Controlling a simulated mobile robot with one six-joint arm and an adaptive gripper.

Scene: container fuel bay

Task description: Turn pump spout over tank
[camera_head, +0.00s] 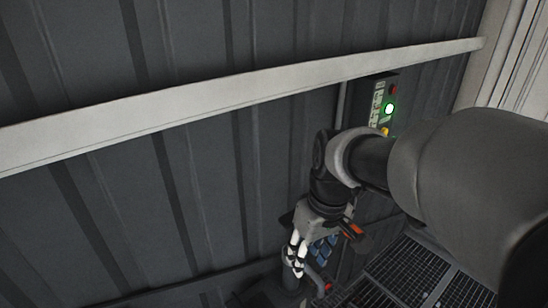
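My gripper (297,262) points down near the bottom centre, below my arm's wrist. Its white-and-black fingers appear close together, but I cannot tell whether they are shut or on something. Just below them is a dark, roughly cylindrical piece (287,284), which may be part of the pump. A red part (328,287) shows beside it, low in the view. I cannot make out the spout or the tank clearly. My gripper and arm hide part of this area.
A green control box (378,104) with a lit button is on the dark ribbed wall (200,190). A pale rail (230,90) crosses the wall. Blue items (323,250) lie behind my gripper. Dark floor grating (410,272) is at bottom right. A pale ribbed panel (510,60) stands at upper right.

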